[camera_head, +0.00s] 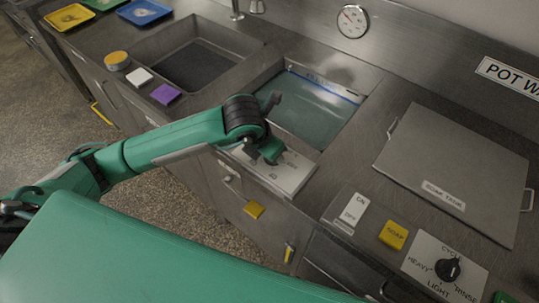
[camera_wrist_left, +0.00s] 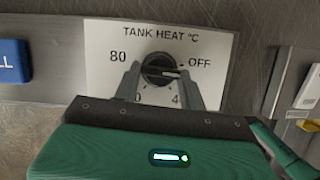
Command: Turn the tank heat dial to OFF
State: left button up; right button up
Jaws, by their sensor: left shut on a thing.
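The black tank heat dial (camera_wrist_left: 158,66) sits on a white panel (camera_wrist_left: 105,60) marked TANK HEAT °C. In the left wrist view, 80 is at the dial's left and OFF at its right; lower numbers are partly hidden by the fingers. The dial's light pointer line lies nearly level, its right end close to OFF and slightly below that word. My left gripper (camera_wrist_left: 160,82) is shut on the dial, one finger on each side. In the head view my left gripper (camera_head: 268,152) is over the white panel (camera_head: 290,175) and hides the dial. My right gripper is out of view.
A water-filled sink (camera_head: 305,108) lies just behind the panel. A grey soak tank lid (camera_head: 450,165), an ON/OFF switch (camera_head: 352,212), a yellow soap button (camera_head: 393,235) and a cycle dial (camera_head: 447,269) are at the right. A blue button (camera_wrist_left: 12,61) is left of the panel.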

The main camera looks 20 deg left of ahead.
pick_arm(q)
jog(key=n+y+b, duration=0.1)
jog(key=n, duration=0.1)
jog(key=shift+d+n+b, duration=0.15)
jog(key=shift+n+b, duration=0.25)
jog(key=shift+n+y+b, duration=0.3)
jog(key=shift+n+b, duration=0.05)
jog(key=shift+n, duration=0.35)
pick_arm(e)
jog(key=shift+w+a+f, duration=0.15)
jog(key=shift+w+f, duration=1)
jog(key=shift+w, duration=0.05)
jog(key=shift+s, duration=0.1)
pick_arm(q)
jog(key=o, duration=1)
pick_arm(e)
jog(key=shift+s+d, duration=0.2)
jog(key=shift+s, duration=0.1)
pick_arm(q)
jog(key=shift+r, duration=0.1)
